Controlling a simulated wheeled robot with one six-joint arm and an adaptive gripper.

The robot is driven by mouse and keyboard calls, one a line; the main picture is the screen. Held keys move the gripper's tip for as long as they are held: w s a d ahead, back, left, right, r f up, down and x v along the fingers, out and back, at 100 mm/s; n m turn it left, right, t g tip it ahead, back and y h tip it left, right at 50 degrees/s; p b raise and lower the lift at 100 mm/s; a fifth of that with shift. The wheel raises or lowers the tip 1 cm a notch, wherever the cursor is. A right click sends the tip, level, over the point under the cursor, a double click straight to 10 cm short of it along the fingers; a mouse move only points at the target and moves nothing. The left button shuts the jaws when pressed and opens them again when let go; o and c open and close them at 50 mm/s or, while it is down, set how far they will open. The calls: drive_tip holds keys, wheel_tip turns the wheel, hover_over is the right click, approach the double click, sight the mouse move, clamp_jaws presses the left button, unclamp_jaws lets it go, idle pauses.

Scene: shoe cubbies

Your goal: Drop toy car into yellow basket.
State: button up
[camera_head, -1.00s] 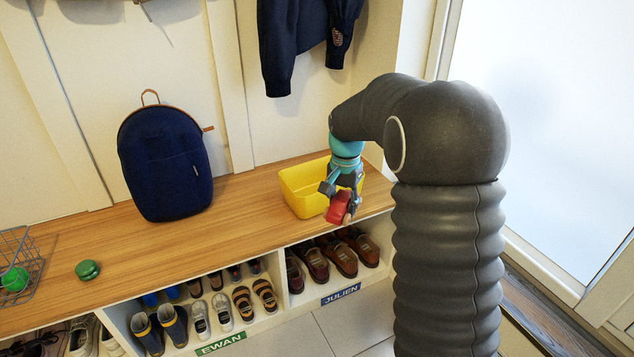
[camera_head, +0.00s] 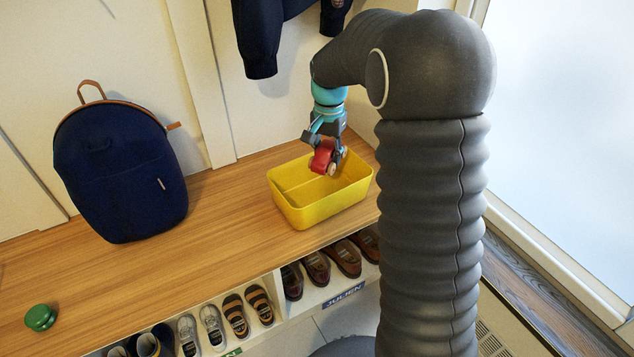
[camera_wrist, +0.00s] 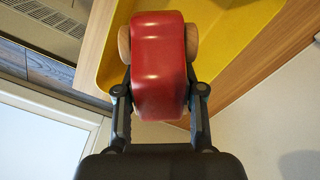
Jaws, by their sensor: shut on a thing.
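The red toy car (camera_head: 322,157) with tan wheels is held in my gripper (camera_head: 326,146), which is shut on it. In the head view the car shows over the yellow basket (camera_head: 325,213), against its inside. The basket stands on the wooden bench top near its right end and looks empty where I can see in. In the wrist view the car (camera_wrist: 158,62) sits between both fingers (camera_wrist: 160,95), with the yellow basket (camera_wrist: 238,38) behind it. The exact height of the car above the basket floor is hard to tell.
A navy backpack (camera_head: 122,172) stands on the bench (camera_head: 225,212) to the left, against the wall. A green round object (camera_head: 40,317) lies at the bench's left. Shoes fill cubbies below. A dark jacket (camera_head: 262,38) hangs above. Bench between backpack and basket is clear.

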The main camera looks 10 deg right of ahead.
wheel_tip(320, 180, down, 6)
drive_tip(key=b, duration=0.3)
drive_tip(key=shift+r, duration=0.2)
drive_tip(key=o, duration=1.3)
drive_tip(key=shift+a, duration=0.1)
drive_tip(key=shift+r, duration=0.1)
wheel_tip(320, 180, up, 12)
drive_tip(key=shift+f, duration=0.1)
